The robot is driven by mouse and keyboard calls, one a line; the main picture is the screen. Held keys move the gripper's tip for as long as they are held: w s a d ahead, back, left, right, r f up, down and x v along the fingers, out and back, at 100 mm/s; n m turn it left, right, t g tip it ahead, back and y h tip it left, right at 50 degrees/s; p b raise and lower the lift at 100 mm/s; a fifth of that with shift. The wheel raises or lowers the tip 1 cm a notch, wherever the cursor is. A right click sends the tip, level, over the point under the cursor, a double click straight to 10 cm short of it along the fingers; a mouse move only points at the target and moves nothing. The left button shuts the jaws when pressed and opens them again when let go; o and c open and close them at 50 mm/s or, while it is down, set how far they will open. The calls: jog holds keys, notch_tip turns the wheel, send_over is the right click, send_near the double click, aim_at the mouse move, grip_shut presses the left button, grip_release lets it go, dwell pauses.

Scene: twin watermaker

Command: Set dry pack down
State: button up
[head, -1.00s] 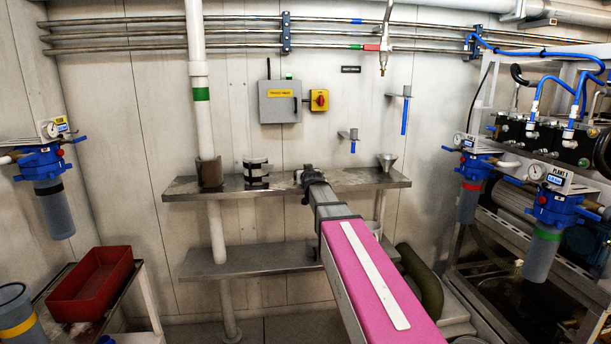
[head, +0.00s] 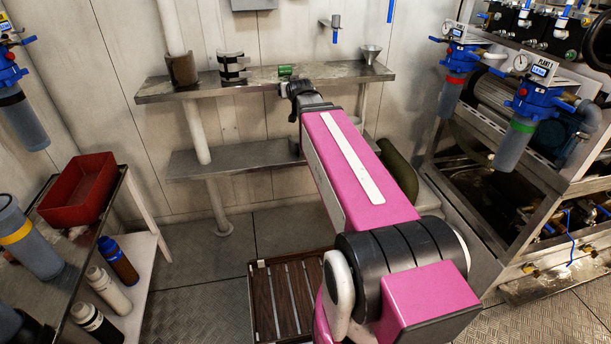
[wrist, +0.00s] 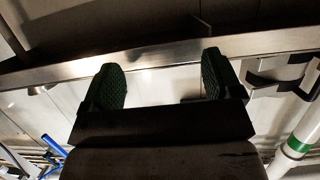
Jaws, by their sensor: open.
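My gripper (head: 288,78) is at the front edge of the upper steel shelf (head: 345,74) in the head view. A small green piece shows at its tip there; I cannot tell whether it is a finger or a separate thing. In the wrist view, my gripper (wrist: 166,75) has its two dark green ridged fingers spread wide, with no object visible between them. The shelf's edge (wrist: 160,56) runs across behind the fingertips. I cannot identify a dry pack in either current view.
A black-banded holder (head: 232,68) and a brown pipe collar (head: 182,69) stand left on the shelf. A funnel (head: 370,54) is at its right end. A lower shelf (head: 235,157) lies below. A red tray (head: 80,190) and bottles are at left, filter housings (head: 530,115) at right.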

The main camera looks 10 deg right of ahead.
jog(key=s+f+g, duration=0.5)
jog(key=s+f, duration=0.3)
jog(key=f, duration=0.4)
jog(key=s+f+g, duration=0.4)
jog(key=s+f, duration=0.4)
jog(key=f, duration=0.3)
jog(key=shift+s+d+f+g, duration=0.15)
jog(key=shift+d+f+g, duration=0.05)
jog(key=shift+f+g, duration=0.2)
jog(key=s+f+g, duration=0.1)
jog(key=s+f, duration=0.1)
jog(key=s, duration=0.1)
jog(key=s+f+g, duration=0.2)
jog(key=s, duration=0.1)
jog(key=s+f+g, duration=0.1)
jog(key=s, duration=0.2)
jog(key=shift+s+f, duration=0.15)
jog(key=shift+f, duration=0.25)
jog(key=c, duration=0.4)
jog(key=shift+o, duration=0.2)
jog(key=shift+a, duration=0.15)
